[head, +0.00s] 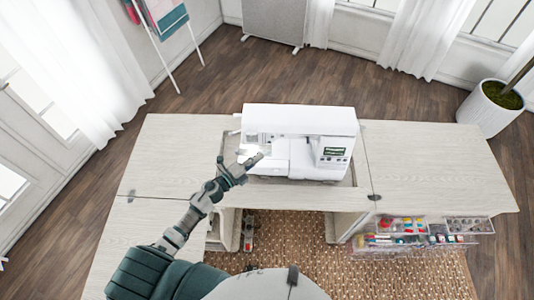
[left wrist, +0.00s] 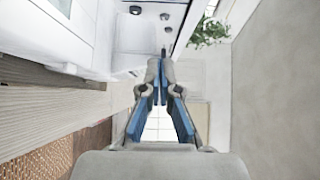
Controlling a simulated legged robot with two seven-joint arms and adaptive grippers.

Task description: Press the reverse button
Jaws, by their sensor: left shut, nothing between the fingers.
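The white sewing machine (head: 285,118) stands upright in the middle of the cabinet top, with a lit needle area at its left and a small green screen at its right. In the left wrist view, the machine's white body (left wrist: 118,40) fills the upper left, with several small dark round buttons or knobs on it. I cannot tell which one is the reverse button. My left gripper (head: 256,160) is shut and empty, its tips at the machine's front left, close to the lit area. In the left wrist view, the closed fingertips (left wrist: 163,56) lie just below a small round knob; contact cannot be told. My right gripper is out of view.
The pale wooden cabinet top (head: 420,160) has clear room on both sides of the machine. Clear drawers (head: 410,240) with colourful sewing supplies hang at the front right. A potted plant (head: 492,108) stands at the far right.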

